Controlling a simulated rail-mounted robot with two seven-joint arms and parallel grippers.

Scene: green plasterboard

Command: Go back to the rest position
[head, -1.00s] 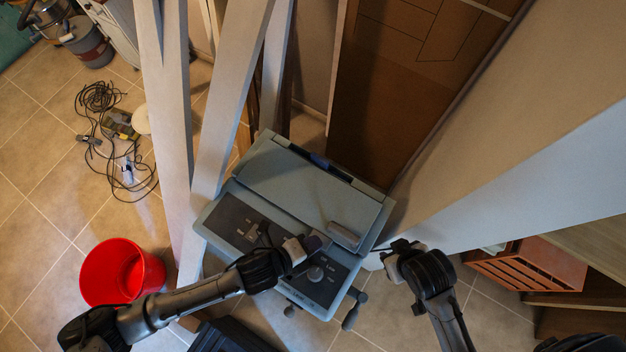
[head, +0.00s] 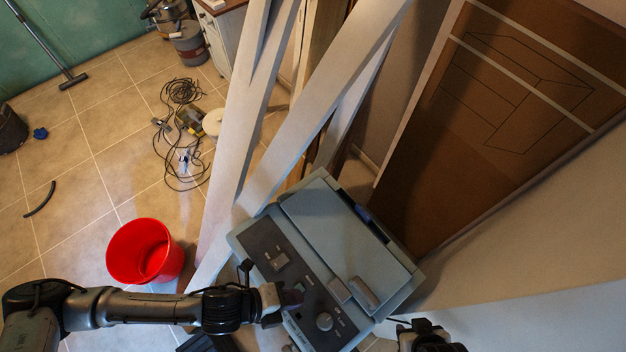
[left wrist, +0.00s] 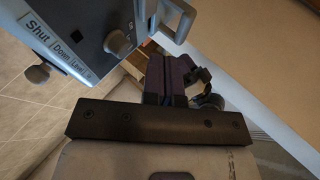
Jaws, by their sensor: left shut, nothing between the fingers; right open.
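My left gripper (head: 292,298) is in front of the dark control panel of a blue-grey machine in the head view. Its fingers are closed together with nothing between them. In the left wrist view the closed purple-dark fingers (left wrist: 168,78) point away from the wrist, right of the machine's edge. My right gripper (head: 398,326) is at the bottom of the head view, by the machine's lower right corner. It is open, and most of its arm is out of the picture.
The blue-grey machine (head: 325,225) fills the middle. Pale beams (head: 310,115) lean behind it. A red bucket (head: 145,252) stands on the tiles near my left arm. Tangled cables (head: 183,95) lie behind it. A pale wall (head: 540,230) is close on the right.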

